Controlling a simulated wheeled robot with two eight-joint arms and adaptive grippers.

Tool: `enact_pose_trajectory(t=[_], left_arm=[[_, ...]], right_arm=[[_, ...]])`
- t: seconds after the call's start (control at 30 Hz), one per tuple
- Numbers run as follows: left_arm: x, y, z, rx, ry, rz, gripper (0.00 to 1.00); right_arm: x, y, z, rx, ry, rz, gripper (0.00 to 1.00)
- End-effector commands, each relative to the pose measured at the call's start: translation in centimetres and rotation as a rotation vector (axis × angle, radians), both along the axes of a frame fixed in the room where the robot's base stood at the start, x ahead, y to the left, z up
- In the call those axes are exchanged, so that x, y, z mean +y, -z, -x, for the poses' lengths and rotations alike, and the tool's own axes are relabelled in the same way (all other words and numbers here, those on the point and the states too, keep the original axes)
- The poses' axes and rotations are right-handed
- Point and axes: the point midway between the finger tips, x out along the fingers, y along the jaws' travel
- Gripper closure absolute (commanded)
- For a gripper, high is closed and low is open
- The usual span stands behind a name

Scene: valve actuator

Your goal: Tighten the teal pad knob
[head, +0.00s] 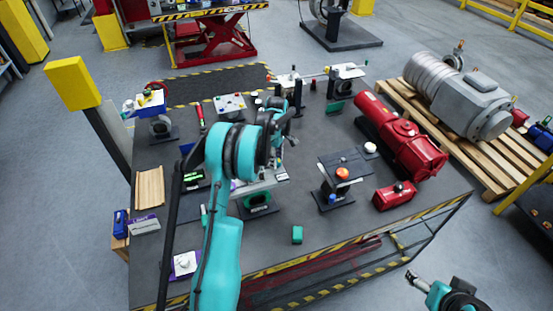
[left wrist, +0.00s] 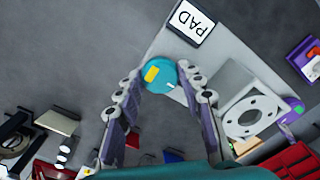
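The teal pad knob (left wrist: 162,74), round with a yellow mark and a small white mark, sits on a light grey panel beside a white PAD label (left wrist: 190,20) in the left wrist view. My left gripper (left wrist: 160,82) has its two fingers spread on either side of the knob, very close to its edges. Contact cannot be made out. In the head view my teal left arm (head: 225,245) reaches over the table and hides the knob. My right gripper (head: 420,283) is partly in view at the lower right, away from the table; its fingers are too small to read.
The dark table (head: 345,240) holds a red cylinder actuator (head: 405,145), a stand with an orange button (head: 342,173) and a red box (head: 394,195). In the left wrist view a grey block with a round flange (left wrist: 250,115) stands right of the fingers.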

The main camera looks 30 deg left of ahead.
Motion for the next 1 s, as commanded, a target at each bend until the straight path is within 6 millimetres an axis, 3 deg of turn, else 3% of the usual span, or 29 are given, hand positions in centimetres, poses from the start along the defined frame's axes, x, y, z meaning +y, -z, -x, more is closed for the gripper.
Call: enact_pose_trajectory(t=[0.47,1.0], left_arm=[[0.0,0.1,0.0,-0.001,0.068,0.0,0.91],[0.0,0.3,0.0,-0.002,0.517,-0.001,0.91]], right_arm=[[0.0,0.9,0.0,0.0,0.0,0.0,0.16],[0.0,4.7,0.0,0.0,0.0,0.0,0.16]])
